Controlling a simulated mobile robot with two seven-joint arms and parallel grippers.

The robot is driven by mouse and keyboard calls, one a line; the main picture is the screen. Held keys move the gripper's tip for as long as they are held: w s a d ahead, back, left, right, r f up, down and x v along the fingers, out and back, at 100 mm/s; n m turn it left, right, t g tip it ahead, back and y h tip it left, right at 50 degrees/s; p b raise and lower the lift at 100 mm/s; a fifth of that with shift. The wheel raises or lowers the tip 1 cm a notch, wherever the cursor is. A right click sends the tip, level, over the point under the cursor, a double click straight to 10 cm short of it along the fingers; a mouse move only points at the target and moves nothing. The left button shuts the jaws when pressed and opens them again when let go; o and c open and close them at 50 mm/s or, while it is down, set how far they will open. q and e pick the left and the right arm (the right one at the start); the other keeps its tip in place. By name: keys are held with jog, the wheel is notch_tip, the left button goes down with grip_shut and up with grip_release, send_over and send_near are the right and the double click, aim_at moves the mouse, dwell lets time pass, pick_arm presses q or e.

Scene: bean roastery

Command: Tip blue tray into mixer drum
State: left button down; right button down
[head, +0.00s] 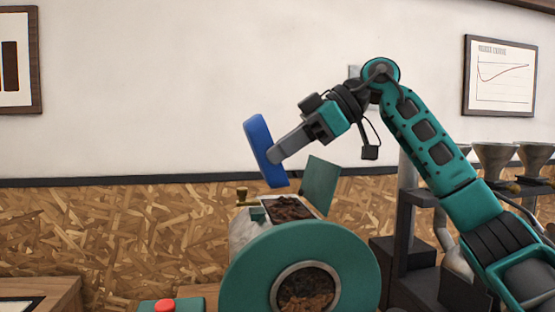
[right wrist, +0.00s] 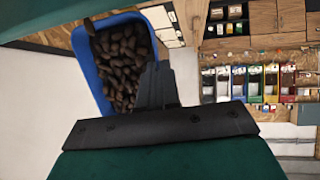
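The blue tray (head: 258,140) is high above the mixer, tilted steeply with its long side near upright. My right gripper (head: 272,155) is shut on its edge. In the right wrist view the tray (right wrist: 86,70) holds many dark brown beans (right wrist: 122,65), and the dark fingers (right wrist: 158,85) grip its right wall. The mixer drum (head: 240,262) has a round teal front with a window showing brown beans. Its top hatch is open, lid (head: 321,184) raised, with dark beans (head: 288,208) visible inside. The tray is above and left of the opening, apart from it. My left gripper is out of view.
A red button (head: 164,305) on a teal box is at the lower left, beside a wooden counter (head: 40,290). Metal funnels (head: 495,157) and dark stands are at the right behind my arm.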

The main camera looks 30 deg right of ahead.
jog(key=shift+s+d+y+b, duration=0.1)
jog(key=shift+d+y+b, duration=0.4)
jog(key=shift+y+b, duration=0.15)
jog(key=shift+s+d+f+t+y+b, duration=0.1)
jog(key=shift+d+t+y+b, duration=0.35)
jog(key=shift+y+b, duration=0.45)
jog(key=shift+s+d+r+m+t+y+b, duration=0.1)
jog(key=shift+d+r+m+t+y+b, duration=0.25)
jog(key=shift+d+y+b, duration=0.45)
jog(key=shift+a+f, duration=0.1)
jog(key=shift+a, duration=0.05)
dwell(0.6)
